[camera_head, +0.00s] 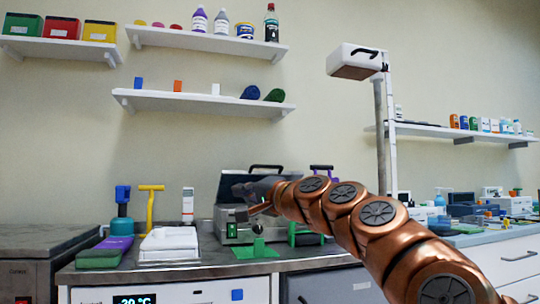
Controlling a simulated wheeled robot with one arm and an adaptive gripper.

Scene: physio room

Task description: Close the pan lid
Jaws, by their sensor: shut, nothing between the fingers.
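A metal pan (231,222) stands on the counter left of centre. Its dark lid (231,184) is raised, nearly upright, at the back, with a black handle (266,167) on its top edge. My gripper (240,191) is dark grey, shut and empty, and appears in front of the raised lid. My copper-coloured arm reaches in from the lower right and covers part of the pan and lid. Whether the gripper touches the lid I cannot tell.
Left of the pan are a white device (169,245), a yellow T-shaped tool (151,205) and a blue-topped bottle (122,212). A green piece (258,249) sits before the pan. Shelves (203,104) hang above. A white box on a post (356,61) stands right.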

